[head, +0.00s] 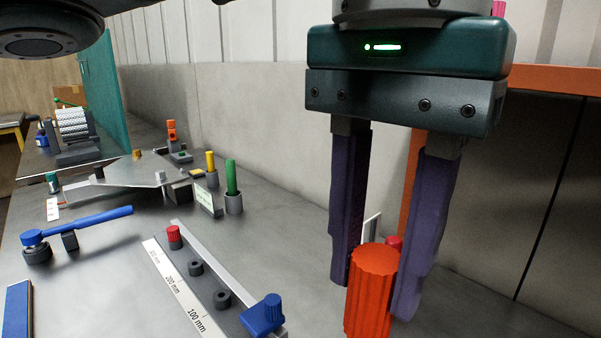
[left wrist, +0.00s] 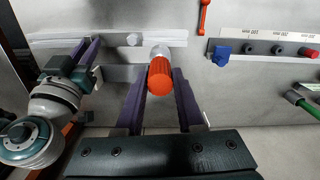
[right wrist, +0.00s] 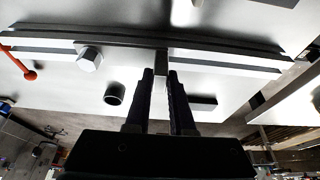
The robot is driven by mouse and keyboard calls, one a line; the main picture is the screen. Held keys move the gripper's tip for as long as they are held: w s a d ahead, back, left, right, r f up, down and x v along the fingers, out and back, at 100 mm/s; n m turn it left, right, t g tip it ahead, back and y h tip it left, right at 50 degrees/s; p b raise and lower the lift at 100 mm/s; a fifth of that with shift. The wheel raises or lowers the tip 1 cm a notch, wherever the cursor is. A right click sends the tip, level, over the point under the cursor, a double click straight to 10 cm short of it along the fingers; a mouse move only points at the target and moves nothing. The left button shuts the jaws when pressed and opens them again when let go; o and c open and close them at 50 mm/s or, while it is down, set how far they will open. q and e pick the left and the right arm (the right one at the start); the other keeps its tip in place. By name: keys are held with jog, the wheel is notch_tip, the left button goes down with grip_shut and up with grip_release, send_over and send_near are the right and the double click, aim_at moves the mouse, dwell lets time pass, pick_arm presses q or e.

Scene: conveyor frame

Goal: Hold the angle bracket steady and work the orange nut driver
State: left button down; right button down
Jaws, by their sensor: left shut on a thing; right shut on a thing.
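The orange nut driver (head: 371,300) stands between the fingers of my left gripper (head: 375,285) in the head view. In the left wrist view its ribbed orange handle (left wrist: 160,80) points at the camera, with a pale metal shank (left wrist: 160,52) behind it. Whether its tip sits on a nut is hidden. My right gripper (right wrist: 162,78) is shut on a narrow upright metal part of the angle bracket (right wrist: 161,60) in the right wrist view. The right gripper also shows at the left of the left wrist view (left wrist: 92,52), beside the driver. It is not visible in the head view.
A marked strip (head: 190,290) with a blue knob (head: 264,312) and a red knob (head: 174,236) stands left of the driver. A blue-handled lever (head: 90,222) lies farther left. Bare bench lies between them.

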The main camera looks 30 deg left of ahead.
pick_arm(q)
jog(key=s+d+f+m, duration=0.1)
jog(key=s+d+f, duration=0.1)
jog(key=d, duration=0.4)
jog(key=shift+s+f+m, duration=0.2)
jog(key=shift+s+m, duration=0.1)
jog(key=shift+s, duration=0.1)
jog(key=shift+f, duration=2.25)
jog(key=shift+f, duration=0.3)
jog(key=shift+f, duration=0.9)
jog(key=shift+f, duration=0.1)
